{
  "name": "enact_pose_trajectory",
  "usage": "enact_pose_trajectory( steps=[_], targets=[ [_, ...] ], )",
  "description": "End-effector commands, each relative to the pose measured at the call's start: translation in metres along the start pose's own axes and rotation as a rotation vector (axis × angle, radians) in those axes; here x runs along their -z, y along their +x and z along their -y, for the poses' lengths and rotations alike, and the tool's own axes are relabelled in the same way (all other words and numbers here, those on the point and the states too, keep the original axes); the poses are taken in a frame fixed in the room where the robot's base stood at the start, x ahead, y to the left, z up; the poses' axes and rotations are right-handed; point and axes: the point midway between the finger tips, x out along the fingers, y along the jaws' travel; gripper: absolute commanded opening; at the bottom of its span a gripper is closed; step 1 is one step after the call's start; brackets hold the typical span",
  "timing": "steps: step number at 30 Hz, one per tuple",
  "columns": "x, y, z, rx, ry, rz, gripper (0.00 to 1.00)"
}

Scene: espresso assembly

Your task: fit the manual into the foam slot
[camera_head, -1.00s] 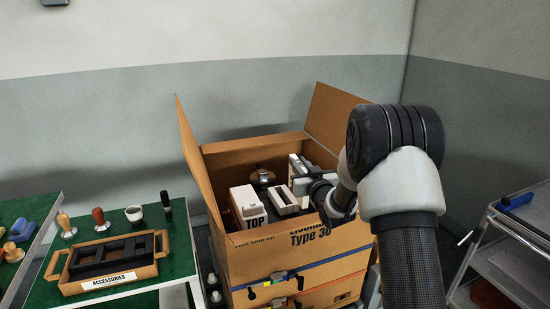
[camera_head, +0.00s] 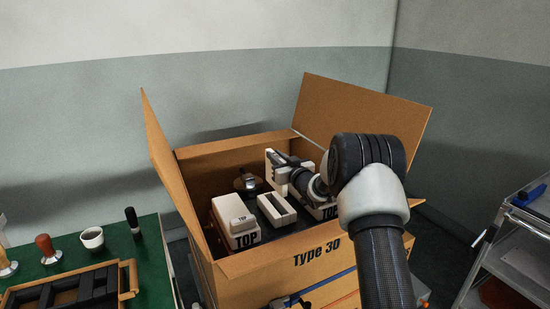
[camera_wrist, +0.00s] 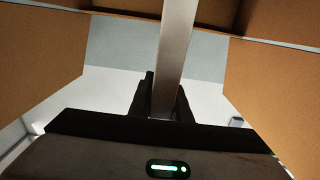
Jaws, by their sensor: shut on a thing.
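My gripper (camera_head: 283,163) is over the inside of the open carton and is shut on a thin pale upright piece, apparently the manual (camera_head: 272,177). In the wrist view the manual (camera_wrist: 176,45) is a narrow pale strip, seen edge-on between my dark fingers (camera_wrist: 163,101). White foam blocks marked TOP stand in the carton: one at left (camera_head: 235,220) and one at right (camera_head: 328,211), partly behind my wrist. Between them is a white rectangular piece with a slot-like recess (camera_head: 277,209), below the manual. I cannot tell whether the manual touches any foam.
The cardboard carton (camera_head: 285,266), marked Type 30, has raised flaps at left (camera_head: 165,150) and back right (camera_head: 362,108). A round metal part (camera_head: 247,182) shows inside. A green table (camera_head: 150,250) with a cup and tools is at left, a metal cart (camera_head: 515,250) at right.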

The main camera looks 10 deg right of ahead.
Motion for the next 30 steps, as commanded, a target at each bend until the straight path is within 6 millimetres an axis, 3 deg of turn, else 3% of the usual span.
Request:
enact_pose_trajectory(
  steps=[8, 24, 30],
  targets=[
    [-0.001, -0.001, 0.000, 0.000, 0.000, -0.003, 0.00],
    [-0.049, 0.000, 0.000, 0.000, 0.001, -0.002, 0.00],
    [-0.057, 0.000, 0.000, 0.000, 0.000, -0.003, 0.00]
  ],
)
